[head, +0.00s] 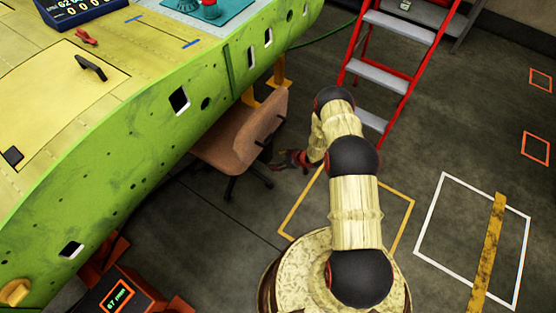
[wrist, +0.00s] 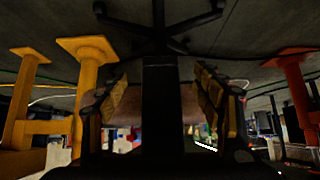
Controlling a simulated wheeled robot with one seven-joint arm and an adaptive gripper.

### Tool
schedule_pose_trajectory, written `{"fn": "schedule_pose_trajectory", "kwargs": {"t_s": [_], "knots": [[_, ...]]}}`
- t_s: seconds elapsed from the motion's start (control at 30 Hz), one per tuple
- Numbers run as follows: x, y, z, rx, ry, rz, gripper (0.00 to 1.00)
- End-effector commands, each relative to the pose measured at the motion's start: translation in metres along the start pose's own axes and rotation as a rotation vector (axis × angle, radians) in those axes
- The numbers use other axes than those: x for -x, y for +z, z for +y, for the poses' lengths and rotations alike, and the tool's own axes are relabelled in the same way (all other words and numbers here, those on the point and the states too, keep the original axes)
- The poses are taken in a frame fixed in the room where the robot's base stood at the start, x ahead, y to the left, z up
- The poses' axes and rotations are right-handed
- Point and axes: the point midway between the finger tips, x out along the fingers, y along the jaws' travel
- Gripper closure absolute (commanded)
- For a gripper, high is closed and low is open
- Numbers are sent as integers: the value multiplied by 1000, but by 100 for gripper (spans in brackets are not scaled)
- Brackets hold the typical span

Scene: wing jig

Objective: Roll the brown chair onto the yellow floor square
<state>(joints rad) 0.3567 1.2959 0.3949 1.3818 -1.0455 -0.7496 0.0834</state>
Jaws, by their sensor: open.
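The brown chair (head: 248,133) stands at the edge of the green wing, its seat partly under it, its backrest toward the right. The yellow floor square (head: 300,200) is an outline right of the chair, partly hidden by my arm and base. My gripper (head: 293,158) is low beside the chair's right side, at the square's far left corner. In the wrist view, my open gripper (wrist: 163,95) has a finger on either side of a dark upright bar. The brown chair (wrist: 133,104) shows behind it, with its black legs at the top. I cannot tell whether the fingers touch it.
The wing (head: 110,150) fills the left side. A red ladder (head: 378,76) stands behind my arm. A white floor square (head: 428,212) with a worn yellow strip (head: 487,250) lies to the right. A red box (head: 120,293) sits bottom left.

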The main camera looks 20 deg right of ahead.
Motion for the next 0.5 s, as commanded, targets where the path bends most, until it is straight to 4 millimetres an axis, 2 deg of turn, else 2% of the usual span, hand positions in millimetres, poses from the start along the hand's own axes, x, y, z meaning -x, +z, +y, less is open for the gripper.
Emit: {"fn": "schedule_pose_trajectory", "kwargs": {"t_s": [0.3, 0.5], "knots": [[-48, 2, -1, 1, -1, 0, 33], [-66, 2, 0, 0, 0, -1, 33]]}}
